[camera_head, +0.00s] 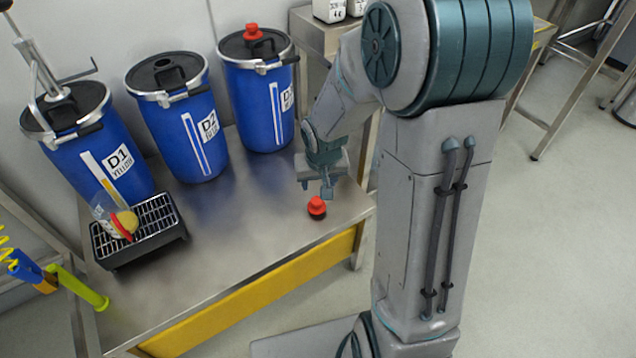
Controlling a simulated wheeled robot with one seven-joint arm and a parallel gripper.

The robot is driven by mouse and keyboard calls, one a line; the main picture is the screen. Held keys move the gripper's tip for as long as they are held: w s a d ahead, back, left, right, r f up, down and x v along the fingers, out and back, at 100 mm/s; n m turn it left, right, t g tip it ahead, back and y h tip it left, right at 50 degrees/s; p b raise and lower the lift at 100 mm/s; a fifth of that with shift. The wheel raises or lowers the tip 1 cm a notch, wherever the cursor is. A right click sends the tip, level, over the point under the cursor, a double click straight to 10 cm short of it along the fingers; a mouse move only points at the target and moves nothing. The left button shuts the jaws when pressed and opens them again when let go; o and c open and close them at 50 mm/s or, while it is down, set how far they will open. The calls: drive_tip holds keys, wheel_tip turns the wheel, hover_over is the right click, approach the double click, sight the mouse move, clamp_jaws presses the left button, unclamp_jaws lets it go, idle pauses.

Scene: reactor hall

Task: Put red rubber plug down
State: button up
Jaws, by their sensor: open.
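A red rubber plug (316,206) stands upright on the steel table (235,245), near its right front corner. My gripper (327,193) is just above the plug, open and apart from it as far as I can see. Another red plug (252,32) sits on the lid of the blue drum D3 (258,95). The middle blue drum D2 (180,130) has an open round hole in its lid.
Drum D1 (85,140) has a pump fitted in its lid. A black drip tray (115,250) with a grate holds a container with a yellow and red part. A side table (312,30) with small white containers stands behind. The table's middle is clear.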

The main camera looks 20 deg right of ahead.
drive_tip(key=s+r+g, duration=0.1)
drive_tip(key=s+r, duration=0.4)
drive_tip(key=s, duration=0.3)
drive_tip(key=s+r+n+g, duration=0.1)
drive_tip(key=s+r, duration=0.5)
drive_tip(key=s, duration=0.3)
drive_tip(key=shift+s+r, duration=0.2)
drive_tip(key=shift+r, duration=0.1)
drive_tip(key=shift+a, duration=0.1)
